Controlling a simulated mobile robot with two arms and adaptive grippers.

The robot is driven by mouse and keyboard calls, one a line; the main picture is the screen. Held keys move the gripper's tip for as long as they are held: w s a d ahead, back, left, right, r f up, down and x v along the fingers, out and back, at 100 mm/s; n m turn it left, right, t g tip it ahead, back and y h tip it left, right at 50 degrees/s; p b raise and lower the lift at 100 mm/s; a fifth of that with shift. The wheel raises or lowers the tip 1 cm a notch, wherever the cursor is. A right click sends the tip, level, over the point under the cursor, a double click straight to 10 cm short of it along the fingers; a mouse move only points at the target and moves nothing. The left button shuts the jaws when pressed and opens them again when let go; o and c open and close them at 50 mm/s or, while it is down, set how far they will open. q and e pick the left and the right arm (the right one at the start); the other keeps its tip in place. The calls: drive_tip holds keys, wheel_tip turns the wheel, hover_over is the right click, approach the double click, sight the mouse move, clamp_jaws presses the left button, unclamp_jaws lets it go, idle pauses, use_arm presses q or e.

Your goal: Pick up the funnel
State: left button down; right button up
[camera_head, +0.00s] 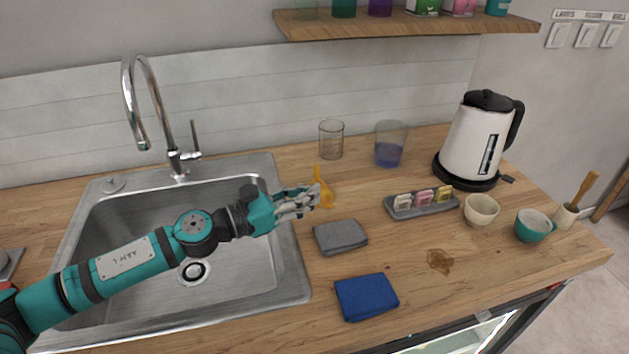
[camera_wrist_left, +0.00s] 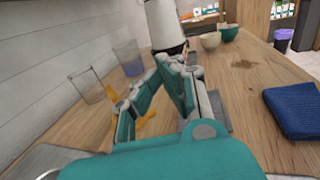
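The funnel (camera_head: 326,196) is small and orange-yellow, with its narrow end pointing up, above the wooden counter right of the sink. My left gripper (camera_head: 317,196) is right at its left side, fingers pointing right. In the left wrist view, part of the funnel (camera_wrist_left: 145,121) shows between the fingers and part beyond the left finger; the rest is hidden. The fingertips of the left gripper (camera_wrist_left: 174,62) look close together there, but whether they grip the funnel is unclear. I cannot tell whether the funnel touches the counter. My right gripper is not in view.
A clear beaker (camera_head: 331,140) and a beaker with blue liquid (camera_head: 389,155) stand behind. A grey cloth (camera_head: 340,237) and a blue cloth (camera_head: 366,297) lie in front. A grey tray (camera_head: 435,208), bowl (camera_head: 481,209) and kettle (camera_head: 474,145) stand right. The sink (camera_head: 259,163) is left.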

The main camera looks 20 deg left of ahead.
use_arm(q)
drive_tip(key=shift+s+d+r, duration=0.1)
drive_tip(key=shift+s+r, duration=0.05)
drive_tip(key=shift+s, duration=0.95)
drive_tip(key=shift+c, duration=2.1)
unclamp_jaws()
